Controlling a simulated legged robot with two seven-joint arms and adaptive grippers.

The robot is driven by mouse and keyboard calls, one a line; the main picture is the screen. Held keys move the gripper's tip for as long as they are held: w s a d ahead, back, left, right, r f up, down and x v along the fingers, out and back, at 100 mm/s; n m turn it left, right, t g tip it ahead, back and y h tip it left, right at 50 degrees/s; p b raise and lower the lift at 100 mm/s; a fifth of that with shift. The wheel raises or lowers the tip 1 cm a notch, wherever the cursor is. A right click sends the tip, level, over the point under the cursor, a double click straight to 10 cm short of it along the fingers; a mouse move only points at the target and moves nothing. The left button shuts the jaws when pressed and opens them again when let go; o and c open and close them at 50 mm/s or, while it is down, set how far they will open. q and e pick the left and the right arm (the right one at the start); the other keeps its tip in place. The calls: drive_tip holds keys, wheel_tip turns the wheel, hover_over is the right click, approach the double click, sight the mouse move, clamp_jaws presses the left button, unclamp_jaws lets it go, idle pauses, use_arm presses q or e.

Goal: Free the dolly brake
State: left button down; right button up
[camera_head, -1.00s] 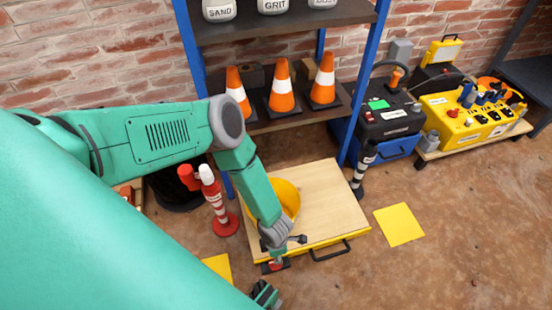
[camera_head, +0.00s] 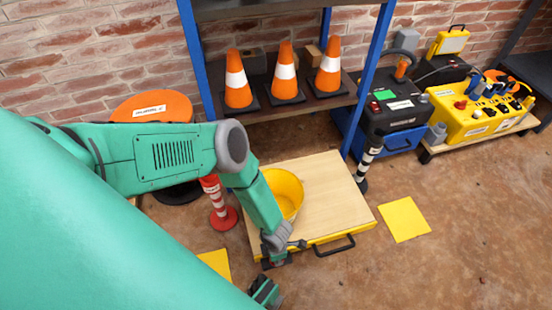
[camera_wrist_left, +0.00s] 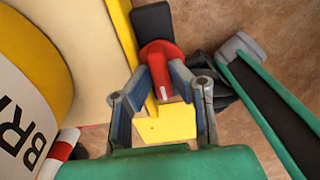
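The dolly (camera_head: 330,195) is a wooden platform with a yellow edge and a black front handle. It stands on the floor before the shelf. Its brake, a red lever (camera_wrist_left: 158,65) on a black base, sits at the front left corner. My left gripper (camera_head: 277,252) reaches down to that corner. In the left wrist view the fingers of the left gripper (camera_wrist_left: 160,82) flank the red lever and appear shut on it. A green and black part of mine (camera_head: 265,292), perhaps my right gripper, shows at the bottom edge; its fingers cannot be made out.
A yellow bucket (camera_head: 285,190) stands on the dolly, partly behind my arm. A red-white post (camera_head: 220,207) stands left and a black-white post (camera_head: 366,165) right. Yellow squares (camera_head: 403,219) lie on the floor. Cones (camera_head: 285,72) fill the shelf. Floor at right front is clear.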

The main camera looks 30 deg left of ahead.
use_arm(q)
drive_tip(key=shift+w+d, duration=0.1)
drive_tip(key=shift+d, duration=0.05)
drive_tip(key=shift+w+m+b, duration=0.1)
drive_tip(key=shift+m+b, duration=1.15)
drive_tip(key=shift+m, duration=0.15)
drive_tip(key=shift+m+b, duration=0.6)
drive_tip(key=shift+m, duration=0.2)
drive_tip(key=shift+d+m+b, duration=0.1)
drive_tip(key=shift+m+b, duration=0.3)
drive_tip(key=shift+m, duration=0.6)
drive_tip(key=shift+r+m, duration=0.1)
drive_tip(key=shift+m, duration=0.8)
drive_tip(key=m, duration=0.3)
drive_tip(key=shift+m, duration=0.3)
drive_tip(key=m, duration=0.3)
drive_tip(key=shift+m, duration=1.5)
use_arm(e)
drive_tip(key=shift+d+f, duration=0.2)
drive_tip(key=shift+f, duration=2.25)
use_arm(q)
drive_tip(key=shift+w, duration=0.1)
